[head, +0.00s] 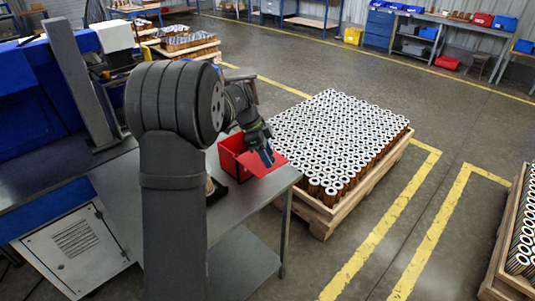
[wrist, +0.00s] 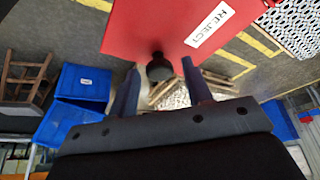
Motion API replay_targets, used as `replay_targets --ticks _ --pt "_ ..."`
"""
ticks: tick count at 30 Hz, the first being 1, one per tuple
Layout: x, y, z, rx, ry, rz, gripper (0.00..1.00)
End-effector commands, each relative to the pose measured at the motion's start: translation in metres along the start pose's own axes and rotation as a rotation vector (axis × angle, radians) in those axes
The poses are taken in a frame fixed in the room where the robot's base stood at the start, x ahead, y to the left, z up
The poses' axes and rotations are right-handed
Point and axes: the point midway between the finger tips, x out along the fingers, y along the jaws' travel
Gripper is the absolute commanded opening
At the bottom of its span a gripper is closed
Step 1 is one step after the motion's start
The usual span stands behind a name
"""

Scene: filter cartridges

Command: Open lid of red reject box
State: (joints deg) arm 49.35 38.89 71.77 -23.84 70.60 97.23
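The red reject box (head: 229,152) stands near the right end of the grey metal table. Its flat red lid (head: 266,168) juts out to the right of the box's body; my gripper partly covers it, so its exact angle is hard to tell. In the wrist view the red lid (wrist: 150,22) carries a white REJECT label (wrist: 212,25) and a round black knob (wrist: 158,68). My gripper (wrist: 160,78) is open, its two fingers on either side of the knob with gaps visible. The gripper also shows over the lid in the head view (head: 265,155).
A wooden pallet (head: 318,220) packed with filter cartridges (head: 335,135) stands on the floor beyond the table (head: 262,200). A small dark holder (head: 215,193) sits on the table by my arm. A blue machine (head: 40,110) stands at left.

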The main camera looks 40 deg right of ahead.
Motion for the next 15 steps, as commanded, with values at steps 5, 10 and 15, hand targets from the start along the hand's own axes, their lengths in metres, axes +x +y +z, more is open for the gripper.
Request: replay_targets --ticks 5,10,15 --pt "0.000 0.000 -0.001 0.000 0.001 0.000 0.51" --pt "-0.003 0.000 -0.001 0.000 0.001 -0.001 0.51" --pt "-0.022 -0.001 -0.001 0.000 0.002 -0.004 0.51"
